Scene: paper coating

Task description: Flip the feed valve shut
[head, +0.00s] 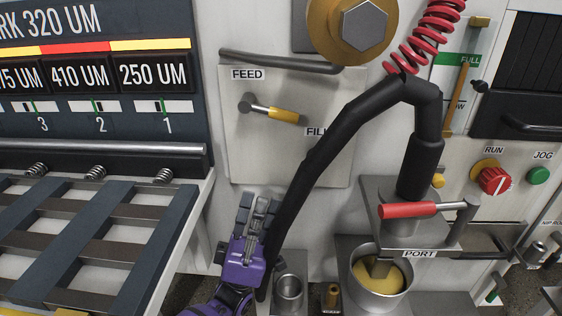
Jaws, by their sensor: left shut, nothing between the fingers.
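The feed valve (270,109) is a small lever with a metal stem and a yellow grip, on a pale panel under the FEED label (248,74). Its grip points right and slightly down, toward the FILL label (315,131). My left gripper (258,204) is purple with grey fingers, which point up. It is shut and empty, below the valve in the picture and apart from it. My right gripper is not in view.
A thick black hose (322,150) runs diagonally just right of my left gripper. A red-handled lever (408,210) stands above a pot of yellow liquid (379,278). A metal cup (289,288) sits below. A slatted rack (90,235) lies at left.

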